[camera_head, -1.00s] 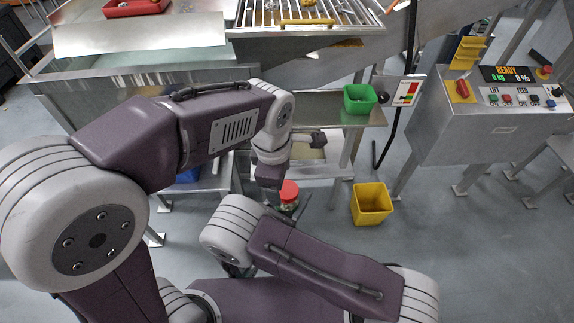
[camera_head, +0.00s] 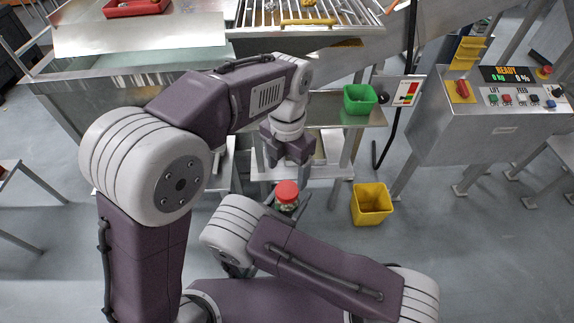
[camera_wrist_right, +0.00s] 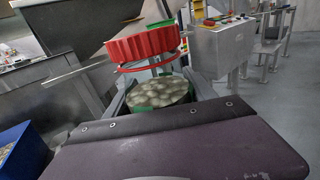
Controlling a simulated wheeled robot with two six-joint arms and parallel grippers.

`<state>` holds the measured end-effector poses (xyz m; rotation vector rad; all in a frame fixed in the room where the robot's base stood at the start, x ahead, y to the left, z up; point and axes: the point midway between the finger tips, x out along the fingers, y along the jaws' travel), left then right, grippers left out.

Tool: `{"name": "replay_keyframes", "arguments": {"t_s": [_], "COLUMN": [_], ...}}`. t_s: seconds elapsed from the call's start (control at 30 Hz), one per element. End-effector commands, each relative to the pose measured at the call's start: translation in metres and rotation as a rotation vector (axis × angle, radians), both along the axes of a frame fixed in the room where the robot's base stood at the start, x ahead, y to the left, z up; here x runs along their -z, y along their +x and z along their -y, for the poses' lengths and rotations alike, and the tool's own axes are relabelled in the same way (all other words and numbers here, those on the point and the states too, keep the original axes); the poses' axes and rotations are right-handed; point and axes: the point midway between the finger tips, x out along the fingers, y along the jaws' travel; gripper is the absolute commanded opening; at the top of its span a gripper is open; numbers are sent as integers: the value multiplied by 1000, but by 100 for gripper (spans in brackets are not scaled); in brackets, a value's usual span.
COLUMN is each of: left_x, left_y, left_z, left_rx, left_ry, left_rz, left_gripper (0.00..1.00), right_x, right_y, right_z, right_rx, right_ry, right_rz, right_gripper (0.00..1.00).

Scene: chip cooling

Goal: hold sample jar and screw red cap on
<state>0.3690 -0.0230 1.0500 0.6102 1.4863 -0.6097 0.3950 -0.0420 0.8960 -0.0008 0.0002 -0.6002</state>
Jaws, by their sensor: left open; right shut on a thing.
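The sample jar (camera_head: 287,206) is clear, with greenish contents that also show in the right wrist view (camera_wrist_right: 160,93). The red cap (camera_head: 287,189) sits at the jar's top and looks large in the right wrist view (camera_wrist_right: 142,46). I cannot tell how tightly it is screwed. My right gripper (camera_head: 285,211) is shut on the jar and holds it roughly upright, its fingers partly hidden. My left gripper (camera_head: 288,160) points down, open and empty, just above the cap and apart from it.
A yellow bin (camera_head: 371,206) stands on the floor to the right. A green bin (camera_head: 360,101) sits on a metal shelf behind. A control box (camera_head: 485,125) stands at the right. A blue bin (camera_wrist_right: 22,152) shows in the right wrist view. Metal frames stand close behind the left gripper.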

Motion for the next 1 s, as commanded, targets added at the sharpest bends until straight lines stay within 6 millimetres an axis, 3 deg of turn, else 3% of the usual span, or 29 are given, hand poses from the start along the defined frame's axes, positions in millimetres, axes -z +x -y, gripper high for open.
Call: {"name": "replay_keyframes", "arguments": {"t_s": [0.2, 0.4, 0.8, 1.0], "left_x": [37, 63, 70, 70], "left_y": [-1, -1, 0, 0], "left_z": [-1, 0, 0, 0], "left_rx": [1, 1, 1, 1], "left_ry": [2, 1, 0, 0], "left_rz": [-4, -1, 0, 0], "left_gripper": [74, 74, 74, 18], "right_x": [0, 0, 0, 0], "right_y": [0, 0, 0, 0], "right_z": [0, 0, 0, 0], "right_rx": [0, 0, 0, 0], "right_ry": [0, 0, 0, 0], "right_rz": [0, 0, 0, 0], "right_gripper": [0, 0, 0, 0]}}
